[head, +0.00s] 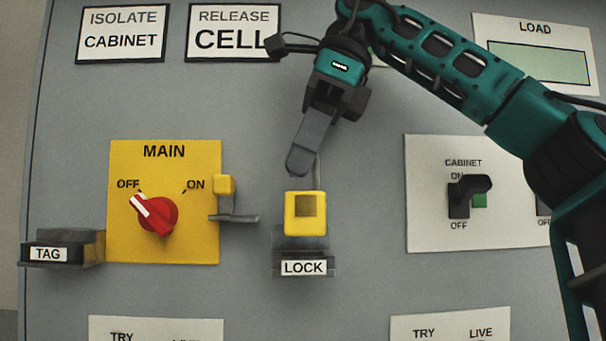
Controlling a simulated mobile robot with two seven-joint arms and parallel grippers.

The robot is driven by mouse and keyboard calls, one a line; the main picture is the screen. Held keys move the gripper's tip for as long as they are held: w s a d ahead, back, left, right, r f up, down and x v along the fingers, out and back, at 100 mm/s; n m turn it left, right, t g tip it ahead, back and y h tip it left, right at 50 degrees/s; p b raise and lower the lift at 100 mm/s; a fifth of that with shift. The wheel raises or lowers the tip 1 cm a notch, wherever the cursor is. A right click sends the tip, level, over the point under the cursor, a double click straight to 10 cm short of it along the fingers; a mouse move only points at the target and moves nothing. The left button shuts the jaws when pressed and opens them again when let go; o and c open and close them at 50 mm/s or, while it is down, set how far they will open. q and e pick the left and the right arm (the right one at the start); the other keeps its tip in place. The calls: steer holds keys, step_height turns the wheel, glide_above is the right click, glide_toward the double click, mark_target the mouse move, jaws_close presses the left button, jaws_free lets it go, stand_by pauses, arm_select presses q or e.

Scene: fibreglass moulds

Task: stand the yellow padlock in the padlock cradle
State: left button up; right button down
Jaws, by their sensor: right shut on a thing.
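The yellow padlock (291,214) hangs upright at the middle of the panel, with a dark square on its front face. A thin grey shackle rises from its top beside my right gripper's fingers. My right gripper (299,164) points down from above and is shut on the padlock at its top; the exact contact is partly hidden. The padlock cradle (302,244), a dark holder labelled LOCK, is directly below the padlock. The padlock's lower edge meets or overlaps the cradle's upper part in view; I cannot tell whether it rests there. My left gripper is out of view.
Left of the padlock is a yellow MAIN plate (190,245) with a red switch (158,216) turned towards OFF. A yellow block (224,184) with a grey bracket sticks out beside it. A TAG holder (70,250) is far left. A CABINET switch (460,200) is right.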

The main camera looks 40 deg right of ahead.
steer(key=shift+w+d+f, duration=0.2)
steer(key=shift+w+f, duration=0.05)
steer(key=shift+f, duration=0.35)
steer(key=shift+w+d+f, duration=0.25)
steer(key=shift+f, duration=0.3)
steer(key=shift+w+d+f, duration=0.2)
steer(key=shift+w+f, duration=0.05)
steer(key=shift+f, duration=0.35)
steer(key=shift+f, duration=0.1)
steer(key=c, duration=1.1)
jaws_free()
steer(key=shift+o, duration=0.2)
steer(key=v, duration=0.7)
steer(key=shift+r, duration=0.4)
